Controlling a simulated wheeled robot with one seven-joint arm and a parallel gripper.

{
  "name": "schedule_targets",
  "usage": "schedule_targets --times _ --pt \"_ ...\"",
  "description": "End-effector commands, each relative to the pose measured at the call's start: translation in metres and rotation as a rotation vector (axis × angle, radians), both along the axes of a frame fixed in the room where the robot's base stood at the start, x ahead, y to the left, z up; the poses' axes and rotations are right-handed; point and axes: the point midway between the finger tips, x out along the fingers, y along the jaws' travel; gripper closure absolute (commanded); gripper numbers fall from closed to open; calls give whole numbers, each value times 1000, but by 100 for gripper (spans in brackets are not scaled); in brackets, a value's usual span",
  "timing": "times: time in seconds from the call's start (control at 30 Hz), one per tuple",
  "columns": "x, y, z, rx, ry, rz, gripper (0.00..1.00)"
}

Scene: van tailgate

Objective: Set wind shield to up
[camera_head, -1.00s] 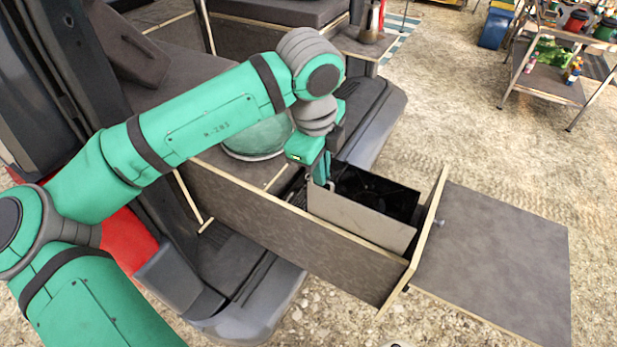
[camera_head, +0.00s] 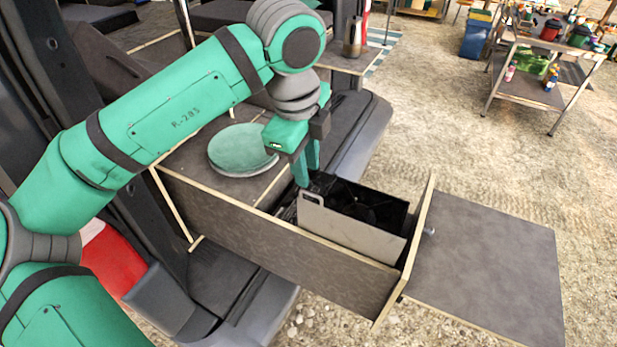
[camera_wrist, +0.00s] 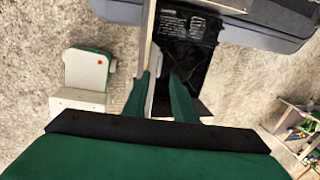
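In the head view, a stove unit sits in the pulled-out drawer (camera_head: 270,240). A pale beige panel (camera_head: 350,228) stands upright along its near side, with a dark slot at its upper left corner. A dark panel (camera_head: 372,198) stands on the far side, with the black stove interior between them. I cannot tell which panel is the wind shield. My gripper (camera_head: 308,176) points down at the unit's left end, fingers apart. In the wrist view, the open fingers (camera_wrist: 161,78) sit by the pale panel's edge (camera_wrist: 150,40); the black surface with printed text (camera_wrist: 188,22) lies beyond. Contact is unclear.
A round green lid-like disc (camera_head: 242,148) lies on the deck left of my gripper. The drawer's end board (camera_head: 418,235) rises right of the stove, and a flat grey board (camera_head: 485,265) extends beyond it. A shelf table (camera_head: 530,88) stands far right over open gravel.

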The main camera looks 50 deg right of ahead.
Motion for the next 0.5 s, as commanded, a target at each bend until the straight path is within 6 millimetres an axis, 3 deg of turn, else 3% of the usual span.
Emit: schedule_targets --times 0.2,0.5 --pt "-1 6 32 0 0 1 75" --pt "-1 9 44 0 0 0 75"
